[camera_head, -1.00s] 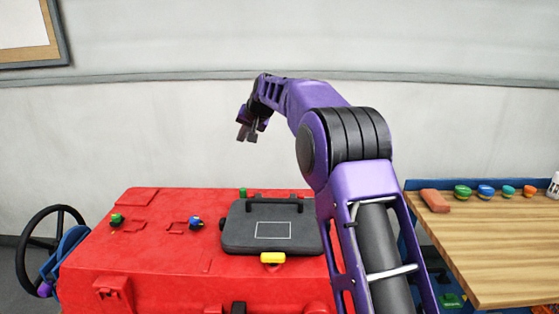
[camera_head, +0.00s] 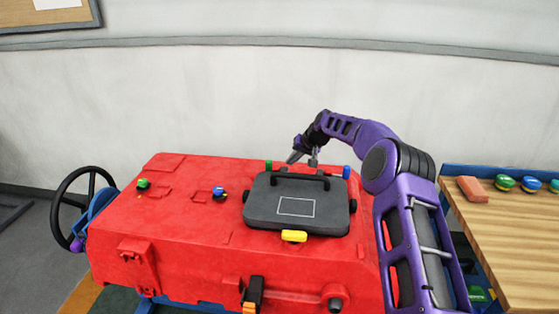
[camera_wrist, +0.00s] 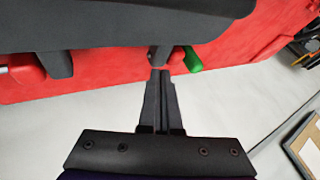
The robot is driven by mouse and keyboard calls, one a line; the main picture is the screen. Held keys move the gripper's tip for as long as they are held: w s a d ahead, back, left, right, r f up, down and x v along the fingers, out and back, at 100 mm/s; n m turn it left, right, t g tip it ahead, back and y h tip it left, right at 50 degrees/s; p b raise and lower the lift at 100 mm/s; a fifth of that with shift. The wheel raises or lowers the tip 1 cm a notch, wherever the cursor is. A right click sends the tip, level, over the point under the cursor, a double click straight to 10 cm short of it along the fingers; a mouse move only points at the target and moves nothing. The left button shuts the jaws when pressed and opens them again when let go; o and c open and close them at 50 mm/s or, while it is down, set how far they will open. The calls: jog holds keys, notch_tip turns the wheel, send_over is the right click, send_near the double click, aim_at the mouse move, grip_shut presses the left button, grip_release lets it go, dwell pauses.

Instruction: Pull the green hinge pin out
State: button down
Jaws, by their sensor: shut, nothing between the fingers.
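The green hinge pin (camera_head: 268,165) stands at the back left of the dark grey lid (camera_head: 324,212) on the red tank. In the wrist view the green pin (camera_wrist: 193,60) lies just right of the fingertips, beside a dark hinge part. My gripper (camera_head: 301,158) is above the lid's back edge, to the right of the pin in the head view. In the wrist view my gripper (camera_wrist: 160,78) has its fingers together and empty. The fingertips are close to the dark hinge part (camera_wrist: 158,56); I cannot tell whether they touch it. The pin is outside the fingers.
A blue-topped part (camera_head: 346,172) stands at the lid's back right. A yellow latch (camera_head: 294,236) is at the lid's front. Green and blue knobs sit on the left of the red tank (camera_head: 190,240). A wooden bench (camera_head: 515,230) with caps stands right; a black handwheel (camera_head: 66,205) is left.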

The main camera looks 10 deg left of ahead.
aim_at(279, 169)
jog(key=a, duration=0.3)
jog(key=a+f, duration=0.1)
jog(key=shift+w+a, duration=0.2)
jog(key=shift+w, duration=0.1)
jog(key=shift+r, duration=0.1)
